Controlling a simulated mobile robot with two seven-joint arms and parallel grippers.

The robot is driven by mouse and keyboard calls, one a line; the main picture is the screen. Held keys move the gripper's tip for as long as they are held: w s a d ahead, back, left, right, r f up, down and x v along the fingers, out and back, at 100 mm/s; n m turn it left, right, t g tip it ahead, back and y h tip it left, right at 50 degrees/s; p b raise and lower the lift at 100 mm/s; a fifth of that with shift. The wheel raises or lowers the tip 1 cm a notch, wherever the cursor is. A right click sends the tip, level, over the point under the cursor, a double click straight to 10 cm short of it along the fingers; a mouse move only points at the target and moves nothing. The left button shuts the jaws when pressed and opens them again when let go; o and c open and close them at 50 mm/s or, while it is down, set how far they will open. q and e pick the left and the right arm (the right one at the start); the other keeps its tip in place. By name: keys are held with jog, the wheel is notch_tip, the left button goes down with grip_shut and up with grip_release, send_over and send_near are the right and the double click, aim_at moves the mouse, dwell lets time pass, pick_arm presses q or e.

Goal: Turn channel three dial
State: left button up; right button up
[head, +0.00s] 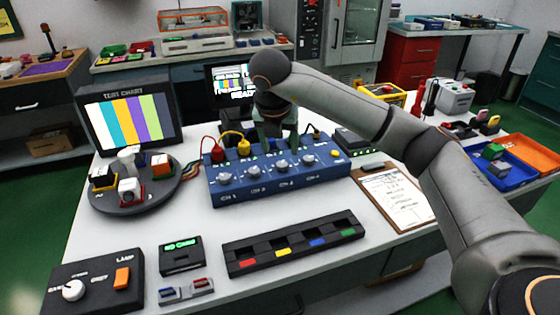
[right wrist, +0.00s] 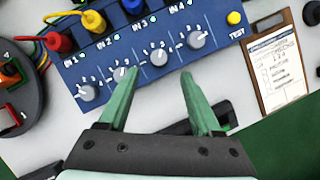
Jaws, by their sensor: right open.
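In the right wrist view the open fingers (right wrist: 159,75) are spread apart, with the channel three dial framed between and just past the tips. No contact with the dial is visible. My left gripper is not in view.
Red (head: 218,153) and yellow (head: 244,147) plugs with cables rise from the box's back. A yellow TEST button (right wrist: 235,18) is at its right end. A clipboard (head: 397,195) lies to the right, a round turntable (head: 150,203) to the left, a black slotted tray (head: 290,243) in front.

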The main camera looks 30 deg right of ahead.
aim_at(282, 164)
jog(key=x, duration=0.6)
jog(key=shift+w+f, duration=0.1)
jog(key=shift+f, duration=0.3)
grip_shut()
